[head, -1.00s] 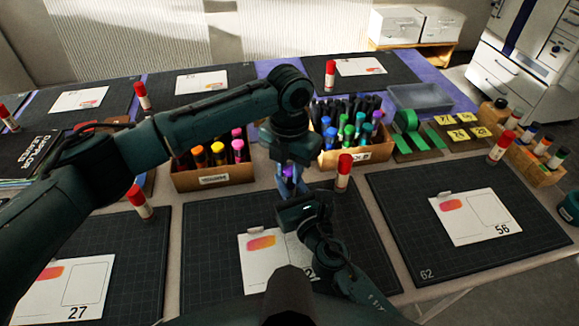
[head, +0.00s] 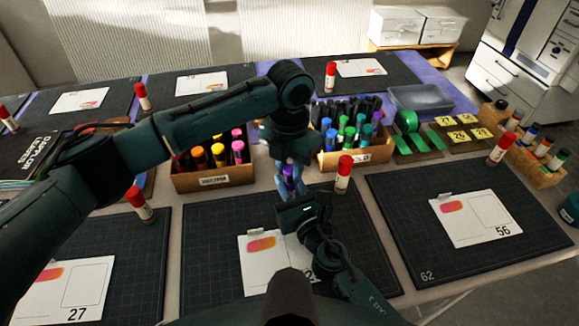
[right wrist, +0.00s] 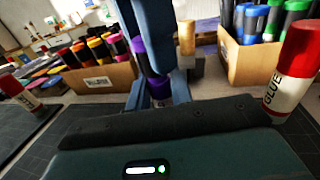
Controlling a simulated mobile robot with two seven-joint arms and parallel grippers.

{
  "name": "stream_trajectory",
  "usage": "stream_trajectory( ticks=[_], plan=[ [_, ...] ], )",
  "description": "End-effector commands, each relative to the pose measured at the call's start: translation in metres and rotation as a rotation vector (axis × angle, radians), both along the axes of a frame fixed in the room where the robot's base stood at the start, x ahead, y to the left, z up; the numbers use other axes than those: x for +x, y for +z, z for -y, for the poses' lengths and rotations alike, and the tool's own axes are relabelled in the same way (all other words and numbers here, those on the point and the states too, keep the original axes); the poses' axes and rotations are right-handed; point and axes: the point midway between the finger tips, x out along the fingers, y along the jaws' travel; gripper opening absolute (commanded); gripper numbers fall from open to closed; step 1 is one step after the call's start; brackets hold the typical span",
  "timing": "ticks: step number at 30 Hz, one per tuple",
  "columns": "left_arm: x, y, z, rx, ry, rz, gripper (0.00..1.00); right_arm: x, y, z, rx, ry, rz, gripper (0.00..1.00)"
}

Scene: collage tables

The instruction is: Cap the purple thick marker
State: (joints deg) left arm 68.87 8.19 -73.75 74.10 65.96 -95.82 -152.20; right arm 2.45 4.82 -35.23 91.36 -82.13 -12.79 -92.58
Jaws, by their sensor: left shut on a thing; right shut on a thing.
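The purple thick marker (right wrist: 157,88) is upright between my two grippers. The right wrist view shows a purple upper part, a dark section under it and a purple lower part. My left gripper (head: 288,178) comes down from above, its blue-grey fingers shut around the upper part, which looks like the purple cap (right wrist: 138,45). My right gripper (right wrist: 158,98) is shut around the lower part from below. The fingers hide much of both pieces, and I cannot tell whether the cap is fully seated.
A red-capped glue stick (head: 344,174) stands close right of the grippers. Marker boxes stand behind, one on the left (head: 215,179) and one on the right (head: 358,157). A dark mat (head: 215,215) with a card (head: 258,246) lies below.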

Motion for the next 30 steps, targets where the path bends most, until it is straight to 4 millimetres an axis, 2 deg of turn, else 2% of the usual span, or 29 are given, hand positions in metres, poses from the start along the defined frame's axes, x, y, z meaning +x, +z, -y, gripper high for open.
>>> stream_trajectory(
  ticks=[30],
  plan=[
    [-0.0001, -0.0079, -0.0002, 0.001, 0.0, -0.001, 0.03, 0.0, -0.0001, 0.0001, 0.0, 0.0, 0.0, 0.0]
  ],
)
